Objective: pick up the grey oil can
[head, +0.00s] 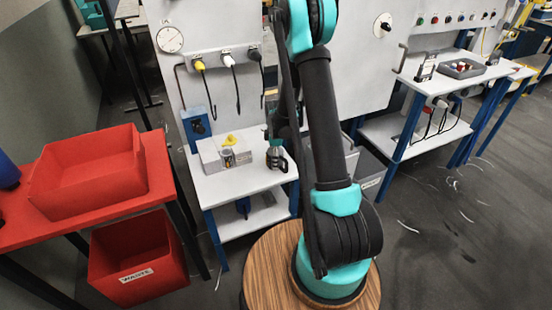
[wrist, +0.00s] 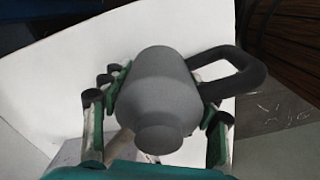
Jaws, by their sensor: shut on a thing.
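The grey oil can (wrist: 160,95) has a rounded body, a narrow round end towards the camera and a black loop handle (wrist: 240,75) on its right in the wrist view. My gripper (wrist: 158,100) is shut on its body, with green-and-black fingers on both sides. In the head view the oil can (head: 276,158) is small and dark at the right part of the small white table (head: 225,186), under my gripper (head: 273,141). I cannot tell whether its base touches the tabletop.
A pale box (head: 210,157) with a yellow item (head: 231,139) on it and a small tin (head: 228,157) stand left of the can. A white panel with hanging cables rises behind. A red tray (head: 90,172) and a red waste bin (head: 138,262) are at left. A wooden round top (head: 268,262) is in front.

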